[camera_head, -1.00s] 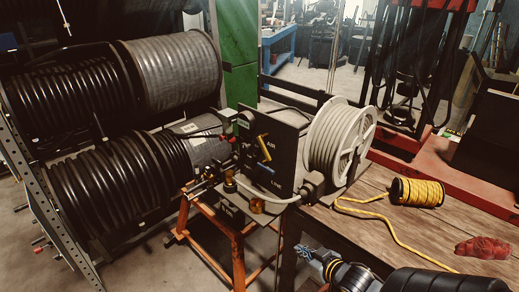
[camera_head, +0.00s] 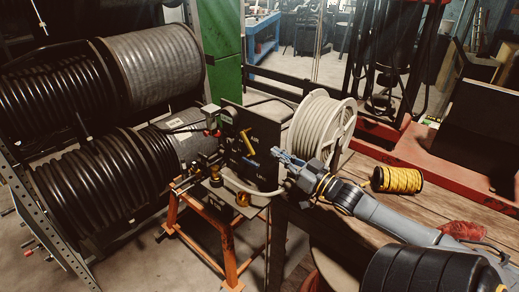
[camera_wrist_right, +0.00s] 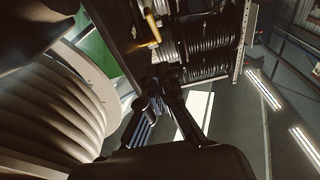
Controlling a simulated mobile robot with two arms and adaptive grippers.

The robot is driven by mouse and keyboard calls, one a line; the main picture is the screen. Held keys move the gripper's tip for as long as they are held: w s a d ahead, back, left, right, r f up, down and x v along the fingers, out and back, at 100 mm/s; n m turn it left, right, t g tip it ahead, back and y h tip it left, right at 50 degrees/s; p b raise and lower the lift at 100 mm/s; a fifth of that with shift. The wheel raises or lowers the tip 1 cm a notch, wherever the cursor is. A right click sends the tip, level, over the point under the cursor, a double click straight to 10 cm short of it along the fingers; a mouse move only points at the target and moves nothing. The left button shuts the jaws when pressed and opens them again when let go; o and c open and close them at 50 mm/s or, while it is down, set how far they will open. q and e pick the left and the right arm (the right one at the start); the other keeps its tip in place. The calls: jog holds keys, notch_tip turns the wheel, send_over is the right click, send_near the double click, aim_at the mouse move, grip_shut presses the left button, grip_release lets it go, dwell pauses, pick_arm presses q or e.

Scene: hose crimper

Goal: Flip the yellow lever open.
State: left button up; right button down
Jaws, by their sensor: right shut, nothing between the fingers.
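The yellow lever (camera_head: 247,141) is on the dark upright panel (camera_head: 236,120) of the crimper machine, tilted on its pivot. It also shows near the top of the right wrist view (camera_wrist_right: 152,25). My right gripper (camera_head: 278,155) is in front of the panel, to the right of and a little lower than the lever. In the right wrist view, its fingers (camera_wrist_right: 165,85) meet near the panel's lower edge, apart from the lever. It is shut and empty. My left gripper is not in view.
A white hose reel (camera_head: 318,125) stands right behind the panel, close to my right gripper. A yellow rope spool (camera_head: 397,180) lies on the wooden table (camera_head: 370,165). Large black hose coils (camera_head: 105,170) fill the left. Brass fittings (camera_head: 242,199) stick out below the panel.

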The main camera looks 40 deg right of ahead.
aim_at(252, 148)
jog(key=w, duration=0.2)
jog(key=w+f, duration=0.1)
jog(key=w, duration=0.2)
jog(key=w+p, duration=0.1)
jog(key=w, duration=0.1)
jog(key=shift+w+a+f, duration=0.2)
jog(key=shift+a+f, duration=0.15)
jog(key=shift+f, duration=0.05)
jog(key=shift+w+f, duration=0.25)
jog(key=shift+f, duration=0.25)
jog(key=shift+r, duration=0.1)
